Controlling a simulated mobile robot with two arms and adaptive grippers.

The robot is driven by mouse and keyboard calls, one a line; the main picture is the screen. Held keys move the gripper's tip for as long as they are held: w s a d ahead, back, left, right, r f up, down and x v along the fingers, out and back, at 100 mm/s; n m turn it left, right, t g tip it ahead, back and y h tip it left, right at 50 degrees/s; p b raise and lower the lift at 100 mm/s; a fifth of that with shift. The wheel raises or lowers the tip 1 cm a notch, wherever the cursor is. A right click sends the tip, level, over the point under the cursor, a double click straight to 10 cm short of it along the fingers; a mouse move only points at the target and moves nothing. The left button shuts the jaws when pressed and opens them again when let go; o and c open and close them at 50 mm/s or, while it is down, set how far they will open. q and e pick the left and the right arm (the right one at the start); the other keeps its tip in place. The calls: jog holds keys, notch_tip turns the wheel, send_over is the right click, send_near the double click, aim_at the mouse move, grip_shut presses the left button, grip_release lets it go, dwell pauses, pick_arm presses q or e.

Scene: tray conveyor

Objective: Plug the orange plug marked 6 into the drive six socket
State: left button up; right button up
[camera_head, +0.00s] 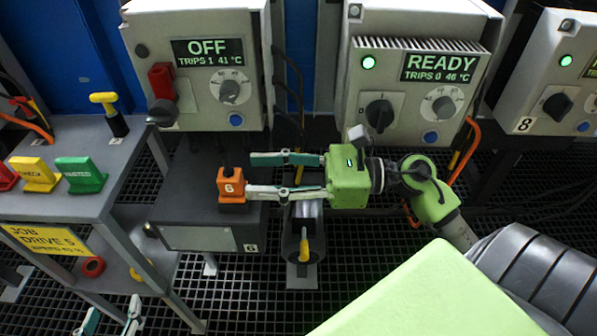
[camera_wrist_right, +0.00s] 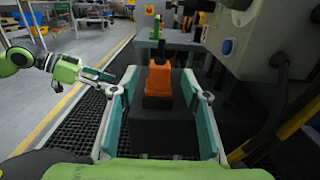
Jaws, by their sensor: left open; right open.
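The orange plug marked 6 (camera_head: 230,187) stands upright on a dark box (camera_head: 180,208) labelled 6, below the drive showing OFF. Whether it is seated in a socket there cannot be told. My right gripper (camera_head: 251,175) is open, its fingers pointing left, with the tips just right of the plug. In the right wrist view the orange plug (camera_wrist_right: 158,80) shows ahead, between the two fingers and beyond them. My left gripper (camera_head: 114,310) is at the bottom left edge, open and empty; it also shows in the right wrist view (camera_wrist_right: 112,84).
A grey bench (camera_head: 75,140) at left holds red, yellow and green blocks and a yellow-handled tool. A yellow sign (camera_head: 45,240) reads JOB DRIVE 5 or 6. A motor with a yellow handle (camera_head: 304,250) stands below my right gripper. Drives OFF (camera_head: 200,110) and READY (camera_head: 410,125) stand behind.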

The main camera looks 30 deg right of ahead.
jog(key=v, duration=0.7)
jog(key=shift+s, duration=0.15)
jog(key=shift+d, duration=0.15)
